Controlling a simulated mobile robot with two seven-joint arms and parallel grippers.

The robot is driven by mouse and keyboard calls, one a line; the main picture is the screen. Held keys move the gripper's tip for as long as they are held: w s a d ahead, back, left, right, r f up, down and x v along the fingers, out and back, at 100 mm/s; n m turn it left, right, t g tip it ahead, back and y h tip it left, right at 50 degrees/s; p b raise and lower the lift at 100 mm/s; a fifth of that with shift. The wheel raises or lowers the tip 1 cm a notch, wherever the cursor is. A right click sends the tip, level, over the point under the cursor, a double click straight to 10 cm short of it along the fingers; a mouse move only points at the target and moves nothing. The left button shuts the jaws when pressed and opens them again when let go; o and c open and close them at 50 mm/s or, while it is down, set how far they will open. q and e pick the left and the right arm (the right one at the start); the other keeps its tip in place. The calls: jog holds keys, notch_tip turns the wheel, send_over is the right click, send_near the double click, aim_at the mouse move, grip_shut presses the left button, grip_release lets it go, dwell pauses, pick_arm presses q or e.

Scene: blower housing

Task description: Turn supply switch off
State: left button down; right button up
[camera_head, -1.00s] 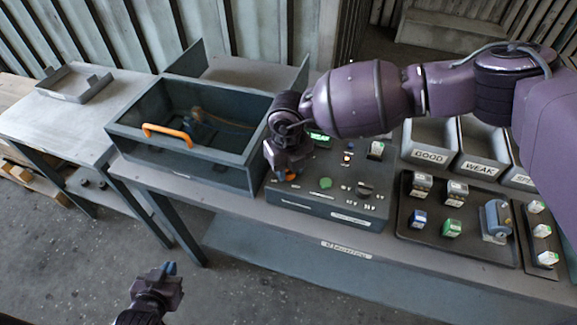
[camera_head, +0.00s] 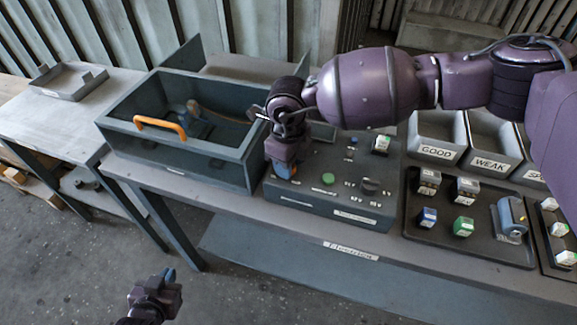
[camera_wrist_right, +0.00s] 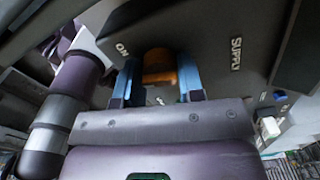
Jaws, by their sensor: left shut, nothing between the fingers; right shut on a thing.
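The supply switch is an orange knob (camera_wrist_right: 159,66) on the dark control box (camera_head: 340,212), beside the printed words ON and SUPPLY in the right wrist view. My right gripper (camera_head: 287,170) is at the left end of the box top. Its two blue fingers (camera_wrist_right: 160,82) are shut on the orange knob, one on each side. In the head view the gripper mostly hides the knob. The knob's exact setting is hard to tell. My left gripper (camera_head: 166,284) is shut and empty, low in front of the bench, away from the box.
A clear-fronted bin with an orange handle (camera_head: 160,127) stands just left of the box. The box also carries a green button (camera_head: 328,179), a dark dial (camera_head: 369,186) and a white-topped switch (camera_head: 382,143). A parts tray (camera_head: 412,226) and labelled bins (camera_head: 437,153) are to the right.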

jog(key=n+b, duration=0.2)
jog(key=n, duration=0.2)
jog(key=shift+f+n, duration=0.15)
jog(key=shift+n, duration=0.15)
jog(key=n+b, duration=0.2)
jog(key=n, duration=0.1)
jog(key=shift+n, duration=0.3)
jog(key=shift+n+b, duration=0.35)
jog(key=shift+n, duration=0.35)
jog(key=shift+n+b, duration=0.4)
jog(key=shift+n, duration=0.7)
pick_arm(q)
notch_tip(320, 180, down, 6)
jog(key=shift+s+f, duration=0.25)
pick_arm(e)
jog(key=shift+r, duration=0.2)
pick_arm(q)
jog(key=shift+s, duration=0.15)
jog(key=shift+f, duration=0.1)
pick_arm(e)
jog(key=o, duration=0.9)
pick_arm(q)
jog(key=shift+s, duration=0.1)
pick_arm(e)
notch_tip(320, 180, up, 11)
jog(key=shift+f, duration=0.1)
